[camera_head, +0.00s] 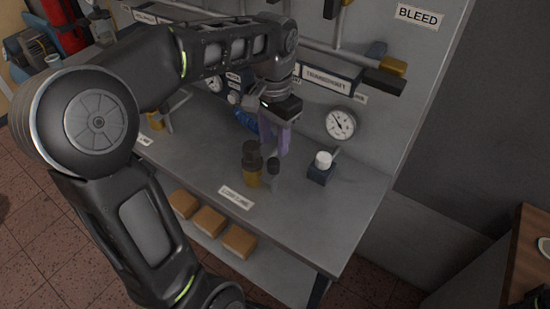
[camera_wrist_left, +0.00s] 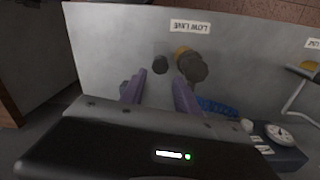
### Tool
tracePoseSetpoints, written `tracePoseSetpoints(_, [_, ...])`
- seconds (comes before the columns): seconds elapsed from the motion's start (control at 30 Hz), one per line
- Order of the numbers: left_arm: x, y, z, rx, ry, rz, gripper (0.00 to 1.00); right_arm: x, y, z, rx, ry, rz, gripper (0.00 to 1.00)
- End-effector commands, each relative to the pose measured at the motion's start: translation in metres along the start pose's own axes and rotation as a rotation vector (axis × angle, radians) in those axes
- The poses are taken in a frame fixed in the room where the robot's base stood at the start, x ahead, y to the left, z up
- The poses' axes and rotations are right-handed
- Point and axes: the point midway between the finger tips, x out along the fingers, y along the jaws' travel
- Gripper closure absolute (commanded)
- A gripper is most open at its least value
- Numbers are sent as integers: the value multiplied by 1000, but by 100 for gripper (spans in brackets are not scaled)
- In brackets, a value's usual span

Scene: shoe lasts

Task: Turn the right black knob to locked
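Two black knobs stand close together near the bench's front edge. The right black knob (camera_head: 273,166) is small; the larger left black knob (camera_head: 251,157) sits on a brass-yellow body. In the left wrist view, turned about, the small knob (camera_wrist_left: 160,64) is left of the larger one (camera_wrist_left: 193,67). My left gripper (camera_head: 276,138) has purple fingers pointing down just behind and above the knobs. In the wrist view its fingers (camera_wrist_left: 160,92) are apart with nothing between them, and the small knob lies beyond their gap. I cannot read a locked mark. My right gripper does not show.
Pipes with a yellow fitting (camera_head: 392,66) run along the back panel. A label (camera_head: 236,197) lies in front of the knobs. Orange boxes (camera_head: 209,221) sit on the lower shelf.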

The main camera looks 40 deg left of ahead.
Motion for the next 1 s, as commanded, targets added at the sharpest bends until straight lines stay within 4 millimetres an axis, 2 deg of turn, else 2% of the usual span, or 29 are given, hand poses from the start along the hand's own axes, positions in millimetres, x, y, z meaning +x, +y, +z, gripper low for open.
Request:
tracePoseSetpoints(0.4, [58, 0, 1, -1, -5, 1, 62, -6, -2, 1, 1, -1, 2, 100])
tracePoseSetpoints(0.5, [68, 0, 1, 0, -4, 1, 62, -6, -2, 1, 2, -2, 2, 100])
tracePoseSetpoints(0.83, [72, 0, 1, 0, -1, 0, 62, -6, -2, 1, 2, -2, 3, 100])
tracePoseSetpoints(1.0, [72, 0, 1, 0, -1, 0, 76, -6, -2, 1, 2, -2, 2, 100])
